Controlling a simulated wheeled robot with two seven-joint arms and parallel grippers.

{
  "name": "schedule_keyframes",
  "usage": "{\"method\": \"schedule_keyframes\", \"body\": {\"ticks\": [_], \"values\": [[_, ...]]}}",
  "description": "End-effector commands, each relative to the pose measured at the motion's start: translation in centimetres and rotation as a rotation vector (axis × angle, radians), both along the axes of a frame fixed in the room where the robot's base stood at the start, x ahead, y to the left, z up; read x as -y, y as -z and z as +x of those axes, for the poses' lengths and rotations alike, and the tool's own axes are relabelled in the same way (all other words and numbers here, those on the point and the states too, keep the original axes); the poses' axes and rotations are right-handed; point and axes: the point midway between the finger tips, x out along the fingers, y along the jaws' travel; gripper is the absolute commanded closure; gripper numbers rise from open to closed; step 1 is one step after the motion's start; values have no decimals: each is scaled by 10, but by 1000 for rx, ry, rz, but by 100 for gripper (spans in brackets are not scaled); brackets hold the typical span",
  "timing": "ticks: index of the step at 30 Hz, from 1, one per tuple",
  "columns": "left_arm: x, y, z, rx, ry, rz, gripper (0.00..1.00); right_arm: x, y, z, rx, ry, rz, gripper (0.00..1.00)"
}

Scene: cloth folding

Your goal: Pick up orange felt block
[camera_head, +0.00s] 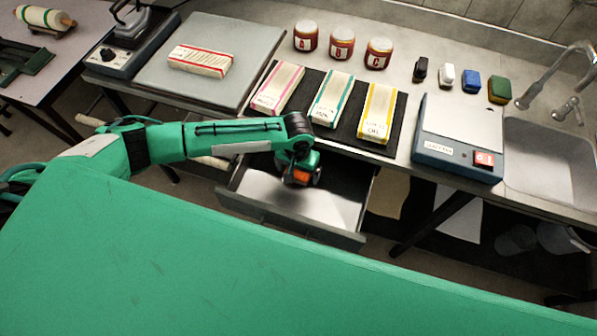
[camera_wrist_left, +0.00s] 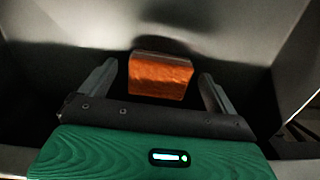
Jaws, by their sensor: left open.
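The orange felt block (camera_wrist_left: 160,77) lies inside an open metal drawer (camera_head: 335,205) under the counter. In the left wrist view it sits between the two fingers of my left gripper (camera_wrist_left: 158,88), with a gap on each side. In the head view my left gripper (camera_head: 299,180) reaches down into the drawer, and a bit of orange (camera_head: 301,176) shows at its tip. The fingers are open and the block is not clasped. My right gripper is not in view.
Above the drawer, the counter holds boxes on a black mat (camera_head: 345,141), red jars (camera_head: 342,42), a scale (camera_head: 460,130) and several small coloured blocks (camera_head: 470,82). A sink (camera_head: 560,160) is at the right. The drawer's walls surround the gripper closely.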

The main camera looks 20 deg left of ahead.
Motion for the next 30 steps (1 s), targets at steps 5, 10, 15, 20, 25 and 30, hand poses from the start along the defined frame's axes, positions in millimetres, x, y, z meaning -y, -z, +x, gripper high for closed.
{"method": "schedule_keyframes", "body": {"ticks": [5,10,15,20,25,30], "values": [[0,0,0,0,0,0,38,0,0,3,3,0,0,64],[0,-1,0,0,0,0,55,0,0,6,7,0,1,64],[0,-1,0,0,0,0,55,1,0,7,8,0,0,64],[0,-8,0,0,1,0,55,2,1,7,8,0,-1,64],[0,-32,1,3,1,-2,55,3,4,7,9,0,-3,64],[0,-79,1,4,1,-2,55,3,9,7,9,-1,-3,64]]}}
